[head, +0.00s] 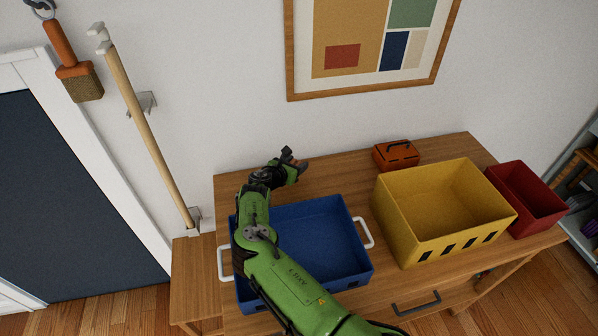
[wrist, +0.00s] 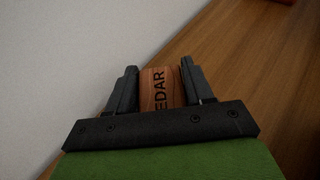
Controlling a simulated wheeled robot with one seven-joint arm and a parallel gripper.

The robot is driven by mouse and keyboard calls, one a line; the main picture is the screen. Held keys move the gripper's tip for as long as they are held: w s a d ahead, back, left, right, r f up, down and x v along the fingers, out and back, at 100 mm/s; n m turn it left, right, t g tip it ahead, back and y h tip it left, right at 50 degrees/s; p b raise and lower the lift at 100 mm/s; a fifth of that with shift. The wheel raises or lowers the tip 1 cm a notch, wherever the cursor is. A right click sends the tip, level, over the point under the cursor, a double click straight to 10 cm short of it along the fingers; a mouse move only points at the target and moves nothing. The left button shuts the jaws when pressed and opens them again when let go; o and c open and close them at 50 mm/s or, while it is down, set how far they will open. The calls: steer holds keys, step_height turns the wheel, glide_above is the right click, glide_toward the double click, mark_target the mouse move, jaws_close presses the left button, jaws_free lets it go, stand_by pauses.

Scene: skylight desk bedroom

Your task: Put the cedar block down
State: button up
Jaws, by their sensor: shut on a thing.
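The cedar block (wrist: 160,90) is a reddish-brown wooden piece with dark letters reading "EDAR" in the wrist view. It sits between the two dark fingers of my gripper (wrist: 160,84), which is shut on it. In the head view my gripper (head: 293,162) is over the back of the wooden desk (head: 340,172), close to the wall and behind the blue tray. The block is hard to make out there. I cannot tell whether it touches the desk top.
The blue tray (head: 362,270) with white handles stands under my arm. To its right are a yellow bin (head: 418,225), a red bin (head: 540,212) and a small orange box (head: 397,154). The desk's back strip between my gripper and the orange box is clear.

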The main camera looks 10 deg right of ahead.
steer(key=shift+f, duration=1.35)
steer(key=shift+f+b, duration=0.1)
steer(key=shift+b, duration=0.2)
steer(key=shift+f, duration=0.15)
steer(key=o, duration=1)
